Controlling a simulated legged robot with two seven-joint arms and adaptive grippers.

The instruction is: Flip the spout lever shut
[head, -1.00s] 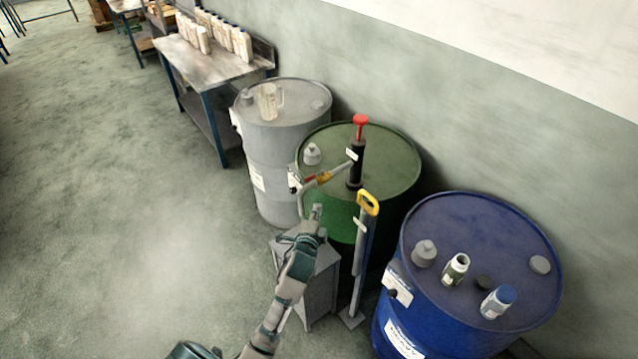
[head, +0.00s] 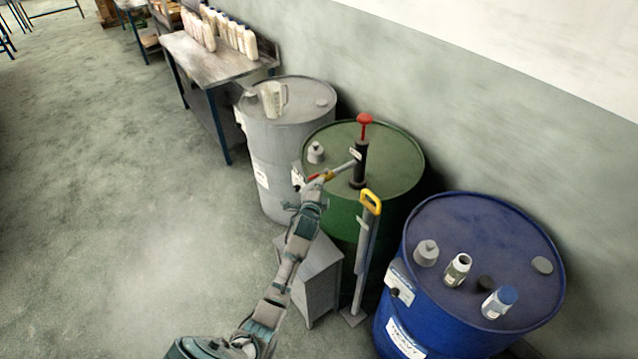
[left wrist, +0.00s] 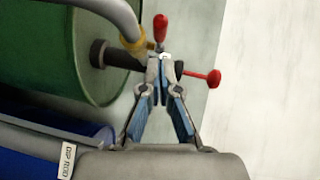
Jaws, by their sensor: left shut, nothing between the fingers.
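The spout lever is red (head: 314,177), at the brass-coloured fitting (head: 327,175) on the pump's outlet pipe, over the near edge of the green drum (head: 390,165). In the left wrist view the red lever (left wrist: 160,27) points up from beside the brass fitting (left wrist: 132,46). My left gripper (head: 315,190) is at the spout, just below the lever in the head view. In the left wrist view its fingertips (left wrist: 162,62) are together and empty, close to the lever's base; whether they touch is unclear. The gripper hides the spout's lower end. My right gripper is out of view.
The black pump with a red knob (head: 365,119) stands on the green drum. A yellow-handled tool (head: 370,200) stands in front. A grey box (head: 318,275) is under my arm. A blue drum (head: 440,275) is right, a grey drum (head: 275,150) behind left. Floor at left is clear.

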